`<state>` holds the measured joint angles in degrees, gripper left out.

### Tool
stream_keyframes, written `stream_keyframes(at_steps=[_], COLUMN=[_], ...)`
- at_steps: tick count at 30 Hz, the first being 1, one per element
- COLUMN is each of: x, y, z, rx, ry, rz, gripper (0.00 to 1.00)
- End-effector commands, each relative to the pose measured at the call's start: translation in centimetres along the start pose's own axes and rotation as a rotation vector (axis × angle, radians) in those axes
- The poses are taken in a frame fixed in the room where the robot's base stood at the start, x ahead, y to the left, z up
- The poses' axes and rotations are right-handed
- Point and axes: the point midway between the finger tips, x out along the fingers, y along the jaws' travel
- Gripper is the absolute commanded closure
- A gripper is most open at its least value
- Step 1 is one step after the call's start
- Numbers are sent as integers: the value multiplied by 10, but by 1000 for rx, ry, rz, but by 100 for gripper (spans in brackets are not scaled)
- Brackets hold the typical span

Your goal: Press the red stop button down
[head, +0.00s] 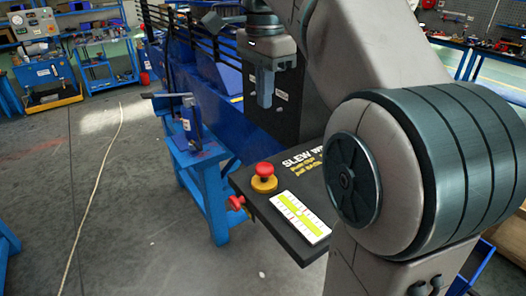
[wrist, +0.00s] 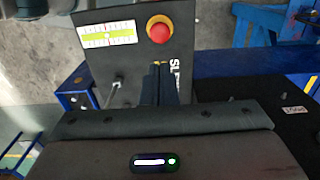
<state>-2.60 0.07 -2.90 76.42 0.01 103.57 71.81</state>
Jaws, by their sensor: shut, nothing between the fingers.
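The red stop button (head: 264,169) is a round red cap on a yellow base, standing on the dark top of the "SLEW W…" control box (head: 243,178). In the wrist view the red button (wrist: 159,29) shows near the top centre, beyond my fingertips. My gripper (head: 265,104) points down with its fingers together, above the box and apart from the button. Its shut fingers also show in the wrist view (wrist: 160,66), with nothing between them. Part of the box's lettering is hidden behind my arm and fingers.
A white and yellow-green label plate (head: 300,217) lies beside the button. A second red knob (head: 236,202) sticks out of the box's side. A blue stand with a vise (head: 192,127) is behind at left. The grey floor at left is open, crossed by a cable (head: 103,172).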

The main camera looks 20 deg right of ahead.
Motion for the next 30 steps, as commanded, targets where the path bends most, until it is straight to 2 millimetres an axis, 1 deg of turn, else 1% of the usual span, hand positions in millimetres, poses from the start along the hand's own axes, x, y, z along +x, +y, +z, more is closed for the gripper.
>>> stream_keyframes(at_steps=[5, 8, 11, 24, 30], x=[4, 13, 27, 104, 128], y=[0, 0, 1, 1, 0], z=[0, 0, 0, 0, 0], rx=[-1, -1, -2, -2, -2], ry=[0, 0, -1, -1, 0], rz=[1, 1, 1, 3, 1], gripper=[100, 100, 100, 100, 100])
